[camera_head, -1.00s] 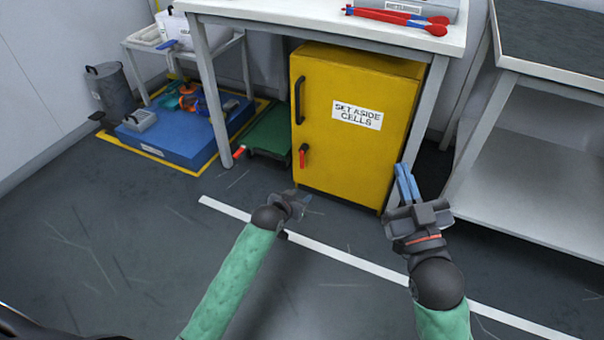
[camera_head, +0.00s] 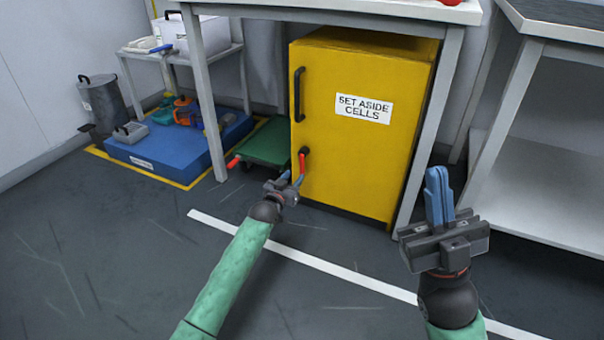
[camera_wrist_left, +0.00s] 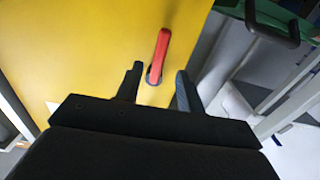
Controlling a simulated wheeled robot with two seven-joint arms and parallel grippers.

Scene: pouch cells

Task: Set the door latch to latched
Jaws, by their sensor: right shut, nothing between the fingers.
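The yellow cabinet (camera_head: 355,160) labelled "SET ASIDE CELLS" stands under the white table with its door closed. Its red latch (camera_head: 302,164) is on the left side of the door, below the black door handle (camera_head: 299,95). In the left wrist view the red latch (camera_wrist_left: 159,55) lies lengthwise on its dark pivot, slightly tilted. My left gripper (camera_head: 290,180) is just in front of the latch's lower part. In the left wrist view its open fingers (camera_wrist_left: 157,88) stand either side of the latch's pivot end; contact cannot be told. My right gripper (camera_head: 438,195) is shut and empty, right of the cabinet.
A green cart (camera_head: 267,143) with a red-ended handle stands left of the cabinet. A blue platform (camera_head: 175,145) holds several tools. The white table's legs (camera_head: 205,110) flank the cabinet. The floor in front, crossed by a white line, is clear.

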